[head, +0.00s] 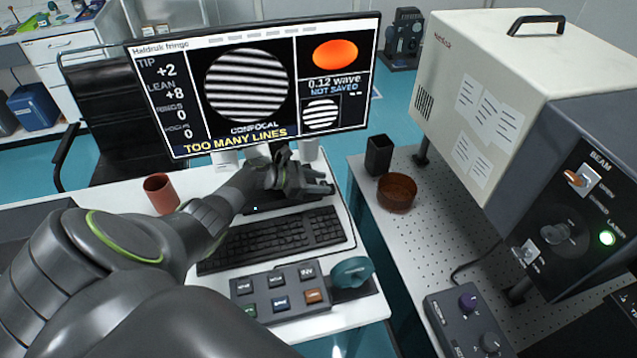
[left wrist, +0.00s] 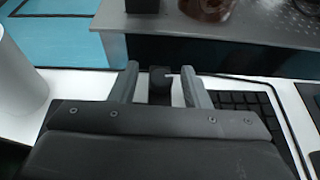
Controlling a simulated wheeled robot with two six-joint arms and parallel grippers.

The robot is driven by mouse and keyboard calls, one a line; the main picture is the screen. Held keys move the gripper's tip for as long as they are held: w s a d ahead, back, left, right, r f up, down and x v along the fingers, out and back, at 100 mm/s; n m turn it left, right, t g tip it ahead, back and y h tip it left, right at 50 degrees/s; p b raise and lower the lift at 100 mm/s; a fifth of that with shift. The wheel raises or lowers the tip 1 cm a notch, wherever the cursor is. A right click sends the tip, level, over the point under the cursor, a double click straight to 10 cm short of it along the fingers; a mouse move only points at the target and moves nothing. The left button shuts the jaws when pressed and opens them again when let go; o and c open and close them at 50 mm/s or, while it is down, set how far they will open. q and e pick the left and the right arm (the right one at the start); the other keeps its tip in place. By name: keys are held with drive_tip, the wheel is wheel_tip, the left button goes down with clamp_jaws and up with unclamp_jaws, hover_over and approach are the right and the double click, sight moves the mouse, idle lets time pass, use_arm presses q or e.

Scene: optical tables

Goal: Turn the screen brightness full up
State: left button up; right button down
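The screen (head: 255,85) is lit and shows striped fringes, readings and the words "TOO MANY LINES". My left gripper (head: 312,187) is low in front of the screen, over a dark base (head: 285,203) behind the keyboard. In the left wrist view its two fingers (left wrist: 160,86) are apart, with a small dark knob-like block (left wrist: 160,79) between them. Narrow gaps show on both sides of the block, so the fingers do not appear to press it. Any brightness marking is not readable. My right gripper is not in view.
A red-brown cup (head: 160,194) stands left. Across a gap, the perforated table (head: 430,225) holds a brown bowl (head: 397,193), a black holder (head: 379,155) and a large instrument (head: 490,85).

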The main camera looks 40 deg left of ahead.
use_arm(q)
drive_tip(key=shift+s+f, duration=0.1)
drive_tip(key=shift+f, duration=0.05)
drive_tip(key=shift+s+a, duration=0.3)
drive_tip(key=v, duration=0.6)
drive_tip(key=shift+s+a+r, duration=0.15)
drive_tip(key=shift+r, duration=0.25)
drive_tip(key=shift+f, duration=0.1)
